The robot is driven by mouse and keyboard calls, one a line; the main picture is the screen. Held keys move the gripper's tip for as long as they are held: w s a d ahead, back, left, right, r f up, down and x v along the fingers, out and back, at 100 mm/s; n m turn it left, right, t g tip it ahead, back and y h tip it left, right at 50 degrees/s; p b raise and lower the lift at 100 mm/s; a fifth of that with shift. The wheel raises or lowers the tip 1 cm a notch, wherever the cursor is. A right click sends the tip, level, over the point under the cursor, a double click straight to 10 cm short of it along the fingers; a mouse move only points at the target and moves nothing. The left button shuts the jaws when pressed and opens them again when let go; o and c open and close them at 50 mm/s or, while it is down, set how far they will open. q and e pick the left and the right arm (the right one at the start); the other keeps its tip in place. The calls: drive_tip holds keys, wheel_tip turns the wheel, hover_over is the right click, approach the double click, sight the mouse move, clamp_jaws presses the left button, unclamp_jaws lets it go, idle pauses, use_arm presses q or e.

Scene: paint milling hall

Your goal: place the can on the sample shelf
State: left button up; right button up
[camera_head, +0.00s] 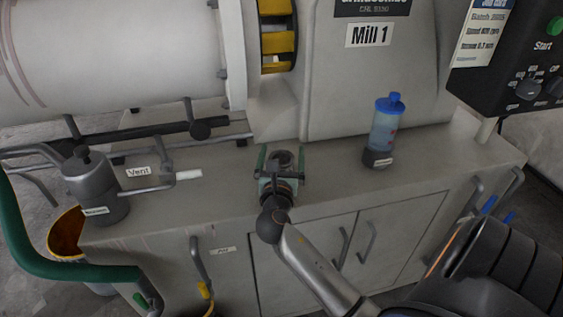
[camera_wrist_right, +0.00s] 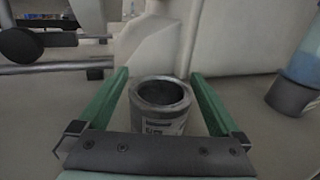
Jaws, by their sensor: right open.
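A small grey open-topped metal can with a pale label (camera_wrist_right: 163,122) stands upright on the grey bench top. It also shows in the head view (camera_head: 284,157), partly covered by my right gripper. My right gripper (camera_head: 281,160) is open, with one green finger on each side of the can. In the right wrist view the fingers (camera_wrist_right: 160,76) flank the can with a gap showing on both sides. My left gripper is not in view. I cannot make out a sample shelf in either view.
A blue-capped clear bottle in a dark holder (camera_head: 384,130) stands right of the can. A grey pot (camera_head: 94,185) and pipes are at left. The mill housing (camera_head: 375,80) rises behind. A control panel (camera_head: 520,60) hangs at upper right. Bench top between can and bottle is clear.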

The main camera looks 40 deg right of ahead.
drive_tip(key=shift+w+d, duration=0.25)
drive_tip(key=shift+d, duration=0.05)
drive_tip(key=shift+c, duration=0.2)
drive_tip(key=c, duration=1.4)
